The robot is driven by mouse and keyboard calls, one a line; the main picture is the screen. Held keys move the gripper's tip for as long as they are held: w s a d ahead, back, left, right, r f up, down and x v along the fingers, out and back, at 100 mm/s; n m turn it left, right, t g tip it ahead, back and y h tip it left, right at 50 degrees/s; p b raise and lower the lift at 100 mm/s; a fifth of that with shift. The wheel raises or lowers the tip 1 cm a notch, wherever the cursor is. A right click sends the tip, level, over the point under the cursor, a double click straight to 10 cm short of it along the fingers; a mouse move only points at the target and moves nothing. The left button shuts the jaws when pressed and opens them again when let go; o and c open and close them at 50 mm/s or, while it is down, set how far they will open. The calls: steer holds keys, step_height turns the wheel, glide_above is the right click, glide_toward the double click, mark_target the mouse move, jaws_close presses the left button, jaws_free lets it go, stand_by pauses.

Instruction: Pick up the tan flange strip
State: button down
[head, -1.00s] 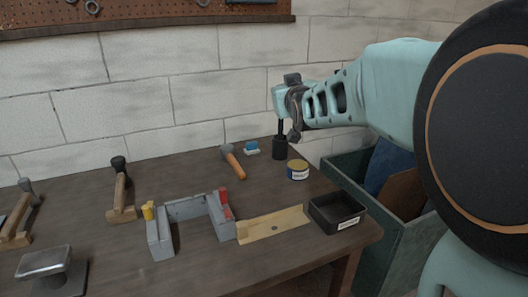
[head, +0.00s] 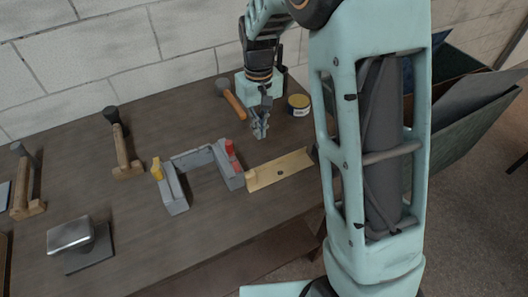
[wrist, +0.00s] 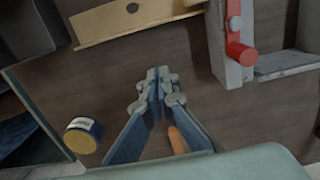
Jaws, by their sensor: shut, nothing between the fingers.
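The tan flange strip (head: 279,170) lies flat on the bench, with a dark round hole near its middle. Its left end is close to the red-tipped grey block. In the wrist view the strip (wrist: 100,24) runs along the top, with the hole in sight. My gripper (head: 261,130) is above the bench behind the strip, pointing down and apart from it. In the wrist view my gripper (wrist: 159,80) has its fingertips together with nothing between them.
A grey U-shaped fixture (head: 230,170) with a red knob (wrist: 241,52) stands left of the strip. A yellow-lidded tin (head: 299,105) and an orange-handled tool (head: 235,106) are behind. A dark tray (wrist: 28,28) lies beyond the strip's other end.

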mark_target(267, 158)
step_height(267, 158, down, 8)
steer(key=shift+r+p, duration=0.25)
steer(key=shift+p, duration=0.1)
steer(key=shift+s+d+f+p, duration=0.15)
steer(key=shift+s+d+p, duration=0.15)
steer(key=shift+s, duration=0.35)
steer(key=shift+s+d+f+p, duration=0.15)
steer(key=shift+s+d, duration=0.1)
steer(key=shift+s, duration=0.35)
steer(key=shift+s+d, duration=0.2)
steer(key=shift+s, duration=0.35)
